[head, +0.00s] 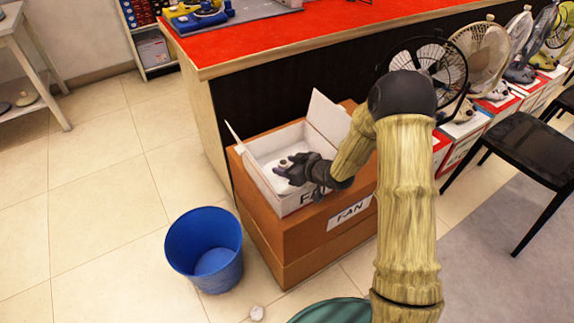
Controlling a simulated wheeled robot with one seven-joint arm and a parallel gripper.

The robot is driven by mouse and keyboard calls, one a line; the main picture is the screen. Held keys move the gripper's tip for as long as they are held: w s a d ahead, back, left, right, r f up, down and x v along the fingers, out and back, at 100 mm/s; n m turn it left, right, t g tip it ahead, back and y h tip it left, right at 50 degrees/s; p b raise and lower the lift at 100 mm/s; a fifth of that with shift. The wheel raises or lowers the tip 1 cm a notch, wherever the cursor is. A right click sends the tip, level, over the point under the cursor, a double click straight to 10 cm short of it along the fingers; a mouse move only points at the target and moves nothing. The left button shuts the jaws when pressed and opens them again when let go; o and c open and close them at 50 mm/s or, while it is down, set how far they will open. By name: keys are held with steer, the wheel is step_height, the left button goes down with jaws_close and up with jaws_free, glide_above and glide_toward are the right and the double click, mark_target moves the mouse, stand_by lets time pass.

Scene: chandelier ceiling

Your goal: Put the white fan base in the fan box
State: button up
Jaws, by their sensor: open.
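The fan box (282,147) is white, with its flaps standing open and FAN printed on its front. It sits on top of brown cartons. My gripper (284,168) is dark and reaches into the box opening from the right, with its fingers open. A small whitish piece with a dark spot, seemingly the white fan base (285,161), shows at the fingers inside the box. The gripper partly hides it, and I cannot tell whether it touches the fingers or rests on the box floor.
A blue bin (205,247) stands left of the brown cartons (302,237). A red-topped counter (290,35) runs behind. Several fans (480,55) stand on boxes at right, near a black chair (527,150). The left floor is clear.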

steer(key=p+v, duration=0.2)
steer(key=v, duration=0.9)
steer(key=shift+s+d+p, duration=0.25)
steer(key=shift+s+p, duration=0.05)
steer(key=shift+r, duration=0.15)
steer(key=s+d+r+m+h, duration=0.4)
steer(key=d+h, duration=0.3)
steer(key=d, duration=0.2)
steer(key=s+r+m+g+h, duration=0.1)
steer(key=s+r+m+g, duration=0.1)
steer(key=s, duration=0.5)
steer(key=s+d+r+m+g+h, duration=0.1)
steer(key=s+r+m+g, duration=0.1)
steer(key=s, duration=0.5)
steer(key=shift+s+r+m+g, duration=0.25)
steer(key=shift+m+g, duration=0.45)
steer(key=shift+m, duration=0.2)
steer(key=shift+w+d, duration=0.1)
steer(key=shift+w, duration=0.05)
